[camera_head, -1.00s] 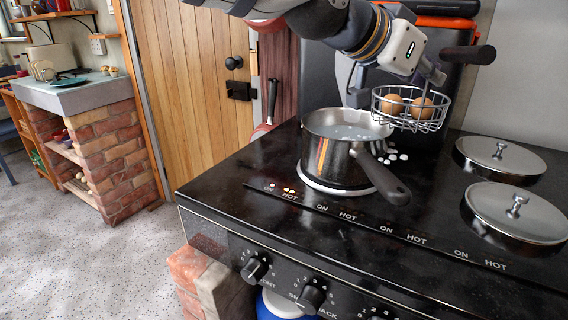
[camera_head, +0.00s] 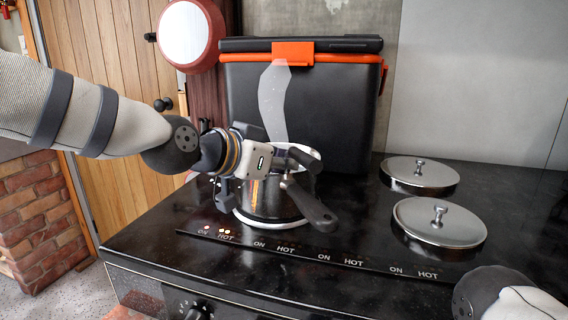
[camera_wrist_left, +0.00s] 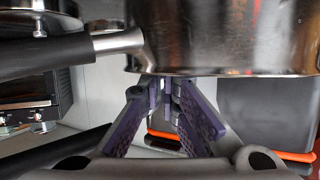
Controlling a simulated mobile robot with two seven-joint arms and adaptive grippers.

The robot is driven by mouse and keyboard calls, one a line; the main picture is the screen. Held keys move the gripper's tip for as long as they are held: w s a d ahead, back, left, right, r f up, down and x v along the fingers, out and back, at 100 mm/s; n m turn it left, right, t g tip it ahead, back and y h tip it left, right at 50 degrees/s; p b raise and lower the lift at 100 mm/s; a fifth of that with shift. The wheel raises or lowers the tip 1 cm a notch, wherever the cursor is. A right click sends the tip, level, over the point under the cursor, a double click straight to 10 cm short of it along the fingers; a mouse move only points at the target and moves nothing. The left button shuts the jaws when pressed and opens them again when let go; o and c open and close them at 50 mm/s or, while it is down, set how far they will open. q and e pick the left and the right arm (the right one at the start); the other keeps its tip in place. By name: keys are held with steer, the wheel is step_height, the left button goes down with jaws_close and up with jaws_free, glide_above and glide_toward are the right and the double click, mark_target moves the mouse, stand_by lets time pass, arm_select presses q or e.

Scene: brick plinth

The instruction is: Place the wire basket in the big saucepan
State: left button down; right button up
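My left gripper (camera_head: 300,158) is directly over the pan's rim. Its purple-padded fingers (camera_wrist_left: 165,92) are nearly together on something thin, apparently the upright of the wire basket. The basket's cage and the eggs are hidden by the gripper and the pan wall. My right gripper is out of view.
A black crate with an orange catch (camera_head: 293,52) stands close behind the pan. Two lidded hotplates (camera_head: 420,172) (camera_head: 440,221) are to the right. The stove's front right is bare, with part of my right arm at the corner.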

arm_select(q)
steer(key=shift+r, duration=0.1)
steer(key=c, duration=2.1)
jaws_free()
steer(key=shift+r, duration=0.1)
steer(key=p+v, duration=0.2)
steer(key=v, duration=1)
steer(key=shift+s, duration=0.15)
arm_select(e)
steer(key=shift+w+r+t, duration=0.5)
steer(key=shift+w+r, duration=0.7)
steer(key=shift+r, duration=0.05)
